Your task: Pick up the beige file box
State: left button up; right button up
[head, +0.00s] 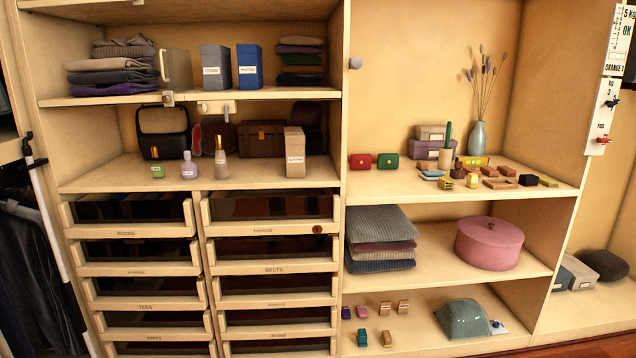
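The beige file box (295,155) stands upright on the middle shelf of the left bay, near the shelf's right end. It has a darker top part and a white label on its front; the label's print is too small to read surely. A dark brown case (261,138) is close to its left, and the bay's upright panel is to its right. Neither of my grippers shows in the head view, and nothing is seen holding the box.
A grey box (216,67) and a blue box (249,66) stand on the shelf above. Small bottles (189,166) and a black bag (163,132) are further left. Labelled drawers (273,268) lie below. Bare shelf shows before the beige box.

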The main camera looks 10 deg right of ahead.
aim_at(294, 136)
jog(key=u, duration=0.2)
jog(key=i, duration=0.75)
jog(key=u, duration=0.55)
jog(key=i, duration=1)
jog(key=z, duration=0.35)
